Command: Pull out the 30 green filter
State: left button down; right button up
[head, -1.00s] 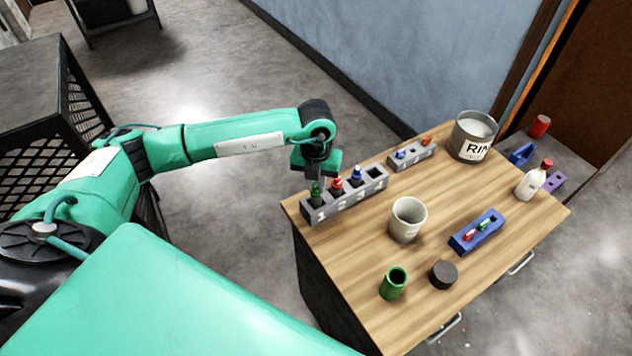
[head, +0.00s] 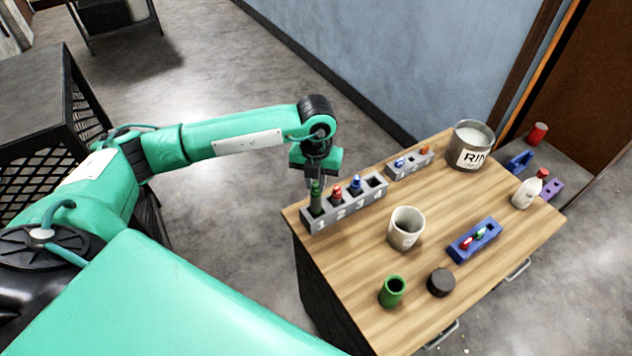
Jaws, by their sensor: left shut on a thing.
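The green filter (head: 316,206) stands upright in the slot marked 1 of the grey numbered rack (head: 345,206), at the table's left corner. More of its dark green body shows above the slot. My left gripper (head: 316,180) is above that slot, pointing down, shut on the top of the green filter. A red-topped filter (head: 336,194) and a blue-topped filter (head: 355,186) sit in the neighbouring slots. The far slot of the rack looks empty. My right gripper is not in view.
A smaller grey rack (head: 409,165) holds blue and orange pieces. A grey cup (head: 405,229), green cylinder (head: 392,291), black cap (head: 440,282), blue tray (head: 474,240), labelled RIN bucket (head: 471,147) and white bottle (head: 527,190) stand on the table (head: 345,272).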

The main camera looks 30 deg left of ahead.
pick_arm(q)
jog(key=shift+r+p, duration=0.6)
jog(key=shift+r, duration=0.9)
jog(key=shift+d, duration=0.1)
